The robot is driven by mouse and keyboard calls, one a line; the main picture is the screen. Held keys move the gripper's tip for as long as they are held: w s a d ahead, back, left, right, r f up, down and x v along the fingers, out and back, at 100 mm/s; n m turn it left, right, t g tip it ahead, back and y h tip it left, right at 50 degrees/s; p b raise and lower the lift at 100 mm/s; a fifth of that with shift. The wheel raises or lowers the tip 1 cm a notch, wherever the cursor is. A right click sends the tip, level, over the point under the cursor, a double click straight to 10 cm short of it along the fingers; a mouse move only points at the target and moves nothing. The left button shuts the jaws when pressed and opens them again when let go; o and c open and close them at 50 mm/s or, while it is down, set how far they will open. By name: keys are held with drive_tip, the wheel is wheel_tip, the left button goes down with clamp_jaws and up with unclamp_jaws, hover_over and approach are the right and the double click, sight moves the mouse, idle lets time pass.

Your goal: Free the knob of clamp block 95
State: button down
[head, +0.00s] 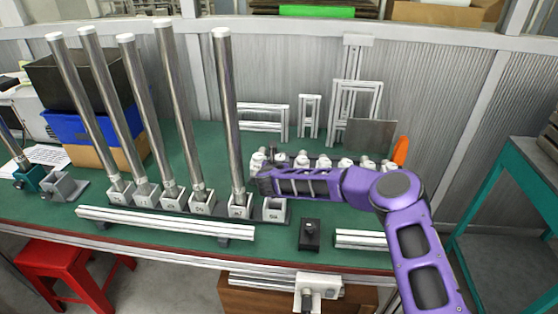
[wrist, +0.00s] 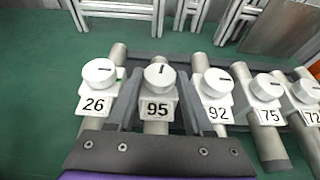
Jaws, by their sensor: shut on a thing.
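Clamp block 95 (wrist: 157,109) is white with a black-on-white label and sits in a row of clamp blocks in the wrist view. Its round white knob (wrist: 159,77) has a dark slot running up and down the picture. The neighbouring knobs have slots lying roughly crosswise. My gripper (wrist: 159,80) has one dark finger on each side of block 95, with the tips level with the knob, and is shut on the knob. In the head view my gripper (head: 262,182) reaches left to the near side of the row; which block there is 95 I cannot tell.
Clamp block 26 (wrist: 96,104) stands close on the left and clamp block 92 (wrist: 218,113) close on the right. Tall metal poles (head: 229,120) stand upright in numbered sockets left of my gripper. Green table (head: 190,240) shows free around the dark box (head: 310,234).

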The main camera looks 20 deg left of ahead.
drive_tip(key=shift+d+f+y+b, duration=0.1)
drive_tip(key=shift+y+b, duration=0.2)
drive_tip(key=shift+b, duration=0.05)
drive_tip(key=shift+w+d+f+n+y+b, duration=0.15)
drive_tip(key=shift+d+n+y+b, duration=0.1)
drive_tip(key=shift+n+y+b, duration=0.85)
drive_tip(key=n+g+y+b, duration=0.1)
drive_tip(key=b, duration=0.1)
drive_tip(key=n+g+y+b, duration=0.1)
drive_tip(key=n+y+b, duration=0.1)
drive_tip(key=shift+w+d+g, duration=0.2)
drive_tip(key=shift+d+g, duration=0.1)
drive_tip(key=n+g+y, duration=0.1)
drive_tip(key=n+g+y+b, duration=0.1)
drive_tip(key=n, duration=0.1)
drive_tip(key=n+g+y+b, duration=0.1)
drive_tip(key=g, duration=0.1)
drive_tip(key=shift+w+d+r+n, duration=0.2)
drive_tip(key=shift+w+r+n, duration=0.05)
drive_tip(key=shift+w+n, duration=0.1)
drive_tip(key=shift+w+n+g+y+b, duration=0.15)
drive_tip(key=shift+n+g+y+b, duration=0.2)
drive_tip(key=shift+n+g, duration=0.65)
drive_tip(key=shift+w+n+g+y+b, duration=0.15)
drive_tip(key=shift+n+g+y, duration=0.3)
drive_tip(key=shift+n+g, duration=0.5)
drive_tip(key=shift+g, duration=0.55)
drive_tip(key=shift+c, duration=1.5)
unclamp_jaws()
